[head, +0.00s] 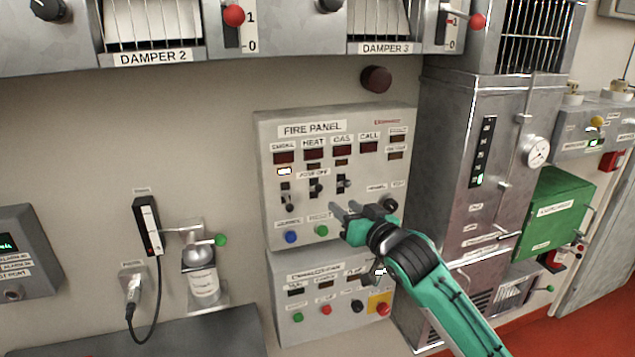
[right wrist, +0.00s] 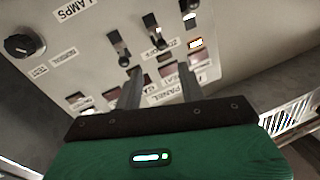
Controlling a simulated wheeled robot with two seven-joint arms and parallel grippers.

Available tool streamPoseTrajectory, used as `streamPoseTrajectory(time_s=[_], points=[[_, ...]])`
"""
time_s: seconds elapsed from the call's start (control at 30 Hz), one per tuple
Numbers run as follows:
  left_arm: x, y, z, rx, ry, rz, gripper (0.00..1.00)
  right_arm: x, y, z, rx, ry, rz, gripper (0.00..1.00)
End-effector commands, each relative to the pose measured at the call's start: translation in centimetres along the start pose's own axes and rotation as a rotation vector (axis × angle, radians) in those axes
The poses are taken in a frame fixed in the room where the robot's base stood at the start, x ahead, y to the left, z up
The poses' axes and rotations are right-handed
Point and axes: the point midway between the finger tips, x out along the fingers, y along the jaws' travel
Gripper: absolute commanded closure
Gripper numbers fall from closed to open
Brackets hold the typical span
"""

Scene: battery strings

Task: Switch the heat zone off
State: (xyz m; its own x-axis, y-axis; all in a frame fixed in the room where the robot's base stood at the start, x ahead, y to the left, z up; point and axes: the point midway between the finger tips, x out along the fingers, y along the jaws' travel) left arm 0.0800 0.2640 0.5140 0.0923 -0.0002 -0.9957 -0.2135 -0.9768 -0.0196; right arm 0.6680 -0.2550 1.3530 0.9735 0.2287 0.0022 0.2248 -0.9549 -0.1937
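The grey fire panel (head: 386,128) is on the wall in the middle of the head view, with SMOKE, HEAT, GAS and CALL columns. The heat switch (head: 317,187) sits between the smoke switch (head: 289,201) and the gas switch (head: 344,183); the smoke lever hangs lower. My right gripper (head: 345,212) is at the panel's lower right, below the gas switch. In the right wrist view, the panel is upside down; my right gripper (right wrist: 159,70) has its fingers apart and empty, pointing towards the heat switch (right wrist: 155,36) and gas switch (right wrist: 120,48). Contact is not visible. My left gripper is out of view.
An amber lamp (head: 284,171) glows under SMOKE. Blue (head: 291,237) and green (head: 321,230) buttons are low on the panel. A second panel (head: 285,328) with several buttons is below.

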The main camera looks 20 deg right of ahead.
Motion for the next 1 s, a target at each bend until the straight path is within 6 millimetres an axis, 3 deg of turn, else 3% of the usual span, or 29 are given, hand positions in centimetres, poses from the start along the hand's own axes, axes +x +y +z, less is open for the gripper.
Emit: streamPoseTrajectory(time_s=[0.17,0.5,0.73,1.0], points=[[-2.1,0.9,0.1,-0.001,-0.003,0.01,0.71,3.4,-0.1,-0.6,0.002,0.0,0.0,0.6],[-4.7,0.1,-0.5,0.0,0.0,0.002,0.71,9.2,-0.1,-0.4,0.0,-0.001,0.001,0.6],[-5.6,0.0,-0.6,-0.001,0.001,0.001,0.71,11.3,0.0,-0.2,0.0,-0.001,0.001,0.6],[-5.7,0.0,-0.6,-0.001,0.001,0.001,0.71,11.8,0.0,0.0,0.0,0.0,0.0,0.6]])
